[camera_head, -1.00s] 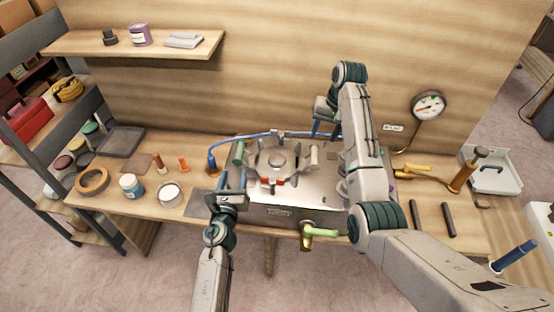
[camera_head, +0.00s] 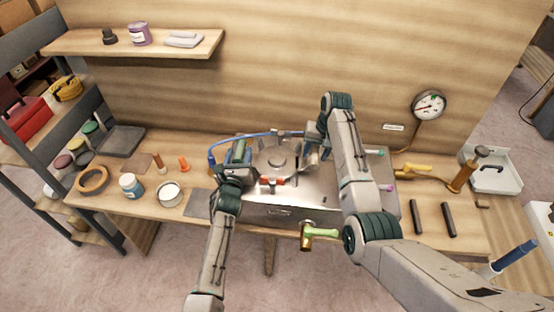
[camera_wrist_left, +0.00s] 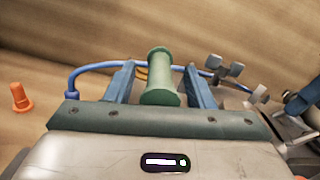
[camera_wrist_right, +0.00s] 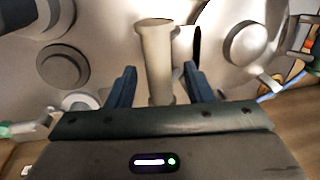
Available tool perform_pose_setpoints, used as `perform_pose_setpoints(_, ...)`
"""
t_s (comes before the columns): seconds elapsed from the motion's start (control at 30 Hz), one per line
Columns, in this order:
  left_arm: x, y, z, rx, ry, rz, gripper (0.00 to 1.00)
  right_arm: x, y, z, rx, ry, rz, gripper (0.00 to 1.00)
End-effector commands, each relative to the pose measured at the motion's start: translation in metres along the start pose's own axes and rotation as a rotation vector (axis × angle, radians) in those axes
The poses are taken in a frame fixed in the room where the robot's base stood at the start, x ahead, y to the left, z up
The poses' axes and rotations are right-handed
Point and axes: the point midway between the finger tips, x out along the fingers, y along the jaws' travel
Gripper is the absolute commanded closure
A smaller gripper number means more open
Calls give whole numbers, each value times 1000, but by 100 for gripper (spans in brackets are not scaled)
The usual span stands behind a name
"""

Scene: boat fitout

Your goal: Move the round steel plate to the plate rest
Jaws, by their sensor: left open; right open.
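The round steel plate (camera_head: 290,172) lies on the steel unit in the middle of the bench, with a round knob on top. It has a green handle (camera_wrist_left: 163,80) at its left and a beige handle (camera_wrist_right: 157,55) at its right. My left gripper (camera_head: 238,154) is open, its fingers on either side of the green handle and apart from it. My right gripper (camera_head: 317,150) is open, with the beige handle between its fingers (camera_wrist_right: 159,72). The right arm partly hides the plate's right side. I cannot tell for sure which thing is the plate rest.
A blue hose (camera_head: 240,138) curves behind the plate. A dark square tray (camera_head: 121,143), jars and a tape ring (camera_head: 92,180) are at the left. Dark bars (camera_head: 448,220) and a gauge (camera_head: 428,104) are at the right.

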Motion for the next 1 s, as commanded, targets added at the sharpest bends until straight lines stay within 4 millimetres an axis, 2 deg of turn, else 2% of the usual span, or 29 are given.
perform_pose_setpoints(0.2,8,0,0,0,0,1,51,9,0,0,0,-2,0,53)
perform_pose_setpoints(0.6,10,0,0,0,0,1,51,10,0,0,0,-1,0,53)
perform_pose_setpoints(0.83,10,0,0,0,0,1,97,10,0,0,0,-1,0,98)
perform_pose_setpoints(0.87,10,0,0,0,0,1,100,10,0,0,0,-1,0,100)
perform_pose_setpoints(1.0,10,0,0,0,0,1,100,10,0,0,0,-1,0,100)
